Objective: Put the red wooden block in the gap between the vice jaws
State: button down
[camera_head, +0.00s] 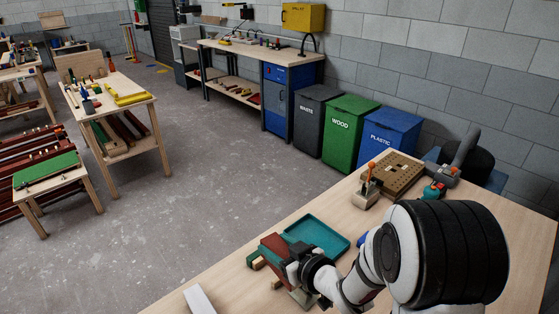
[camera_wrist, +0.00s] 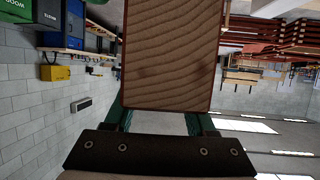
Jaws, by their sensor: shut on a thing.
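The red wooden block (camera_head: 273,246) is held in my gripper (camera_head: 291,258) above the front part of the workbench. In the wrist view the block's bare wood-grain face (camera_wrist: 170,55) with red edges fills the top centre. The fingers of my gripper (camera_wrist: 160,122) are shut on it from both sides, and they partly show below it. A green piece (camera_head: 253,259) and pale wooden pieces show beside and below the block, partly hidden by it and by my gripper. I cannot clearly make out the vice jaws or their gap.
A teal tray (camera_head: 335,246) lies just behind my gripper. A white bar (camera_head: 199,299) lies near the front edge. A peg board (camera_head: 393,171) and an orange-handled tool on a block (camera_head: 368,190) stand at the back.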

jog(key=s+d+r+m+t+h, duration=0.1)
jog(key=s+d+r+m+h, duration=0.1)
jog(key=r, duration=0.4)
jog(key=s+d+r+m+t+h, duration=0.1)
jog(key=s+d+r+m+h, duration=0.2)
jog(key=d+r, duration=0.3)
jog(key=s+d+r+m+h, duration=0.2)
jog(key=d+r, duration=0.3)
jog(key=r, duration=0.3)
jog(key=shift+s+r+m+t+h, duration=0.15)
jog(key=shift+s+m+t+h, duration=0.2)
jog(key=shift+s+h, duration=0.4)
jog(key=shift+s, duration=0.15)
